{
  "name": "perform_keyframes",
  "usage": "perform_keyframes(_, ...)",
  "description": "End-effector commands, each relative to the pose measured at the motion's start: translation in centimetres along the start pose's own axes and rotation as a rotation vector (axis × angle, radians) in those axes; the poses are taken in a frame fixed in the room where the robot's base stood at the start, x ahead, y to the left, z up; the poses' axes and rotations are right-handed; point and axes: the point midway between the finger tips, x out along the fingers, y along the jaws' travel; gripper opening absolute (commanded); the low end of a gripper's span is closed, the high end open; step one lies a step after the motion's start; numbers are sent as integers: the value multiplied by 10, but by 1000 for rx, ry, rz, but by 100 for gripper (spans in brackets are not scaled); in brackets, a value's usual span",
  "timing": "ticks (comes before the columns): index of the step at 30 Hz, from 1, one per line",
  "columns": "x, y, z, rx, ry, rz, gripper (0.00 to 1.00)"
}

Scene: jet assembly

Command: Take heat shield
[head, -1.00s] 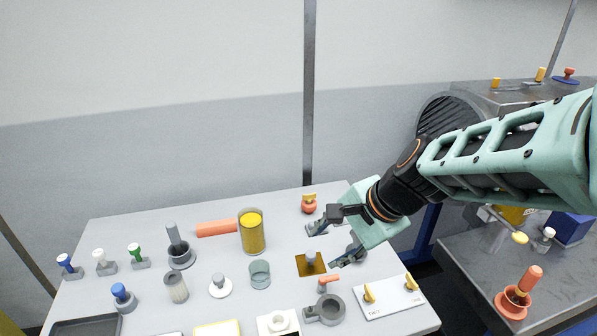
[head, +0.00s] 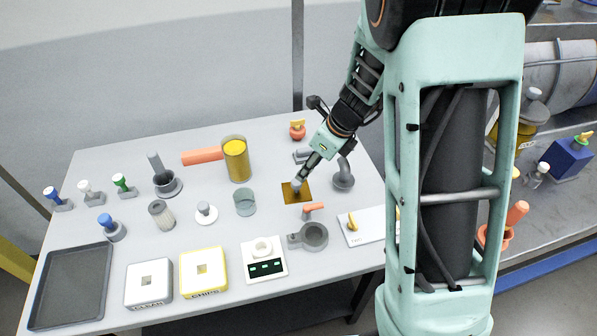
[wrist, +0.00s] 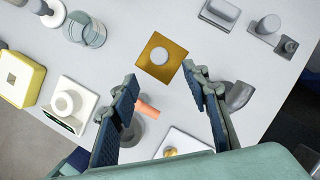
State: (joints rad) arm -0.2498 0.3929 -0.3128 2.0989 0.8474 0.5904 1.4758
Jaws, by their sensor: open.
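The heat shield appears to be the gold square plate (head: 288,196) with a grey round knob at its centre, lying flat on the light grey table. In the wrist view the gold plate (wrist: 149,66) and its knob (wrist: 159,56) are fully visible, just beyond and between the fingertips. My gripper (head: 300,178) reaches down over the plate from the upper right. In the wrist view my gripper (wrist: 160,75) is open, with its two fingers wide apart and nothing between the tips. In the head view the fingers partly cover the plate and knob; the exact height above it is unclear.
A white panel (head: 366,233) with yellow knobs lies front right.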

Motion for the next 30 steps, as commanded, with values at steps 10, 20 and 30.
perform_keyframes(10, 52, 0, -1, 27, 2, 6, 43)
perform_keyframes(20, 84, 0, 2, 26, 2, 6, 43)
perform_keyframes(30, 111, 0, 3, 25, 1, 4, 43)
